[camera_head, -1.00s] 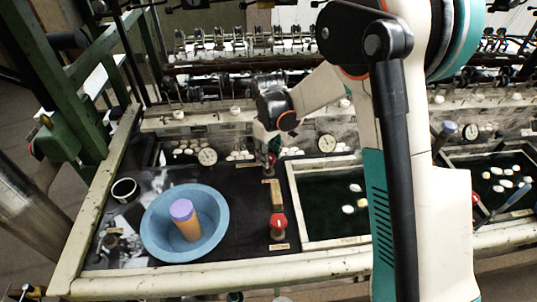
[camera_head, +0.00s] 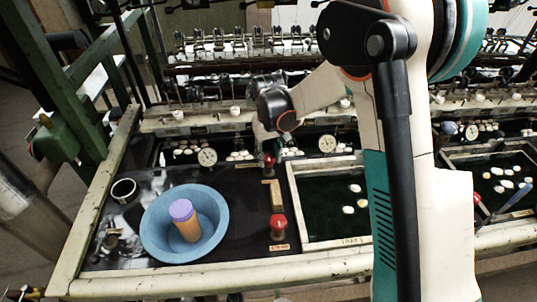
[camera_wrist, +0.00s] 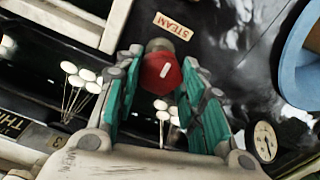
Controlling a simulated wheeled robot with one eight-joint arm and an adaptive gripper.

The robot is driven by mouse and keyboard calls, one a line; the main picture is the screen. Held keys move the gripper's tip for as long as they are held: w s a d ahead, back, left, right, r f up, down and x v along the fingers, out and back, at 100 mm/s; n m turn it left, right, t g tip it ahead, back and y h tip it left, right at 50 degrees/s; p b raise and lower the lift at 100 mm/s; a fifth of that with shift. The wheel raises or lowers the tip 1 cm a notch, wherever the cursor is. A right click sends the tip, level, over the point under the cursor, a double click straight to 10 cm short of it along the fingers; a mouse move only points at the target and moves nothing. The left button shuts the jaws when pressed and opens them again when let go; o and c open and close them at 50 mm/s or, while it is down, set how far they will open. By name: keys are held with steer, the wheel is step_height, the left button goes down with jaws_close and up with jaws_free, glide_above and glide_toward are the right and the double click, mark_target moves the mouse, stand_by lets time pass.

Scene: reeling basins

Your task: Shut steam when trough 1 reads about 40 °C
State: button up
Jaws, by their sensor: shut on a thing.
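The red steam knob (camera_wrist: 162,73) stands between my gripper's two teal-padded fingers in the wrist view, with a short white mark on its face. A tag reading STEAM (camera_wrist: 175,25) lies beside it. My gripper (camera_wrist: 165,95) is shut on this knob. In the head view the knob (camera_head: 269,160) shows only partly under my wrist, at the back of the black bench top. The trough (camera_head: 330,215) to its right holds dark water and several pale cocoons. A round dial (camera_head: 327,143) stands behind the trough; its reading is too small to tell.
A second red knob (camera_head: 278,223) stands nearer the front edge. A blue basin (camera_head: 160,245) with an orange, purple-topped cylinder (camera_head: 186,220) is at left. Another dial (camera_head: 207,157) stands behind the basin. A second trough (camera_head: 500,180) lies at right, beyond my arm.

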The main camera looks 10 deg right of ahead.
mark_target(269, 156)
steer(key=o, duration=1)
steer(key=shift+o, duration=0.2)
step_height(269, 156, up, 12)
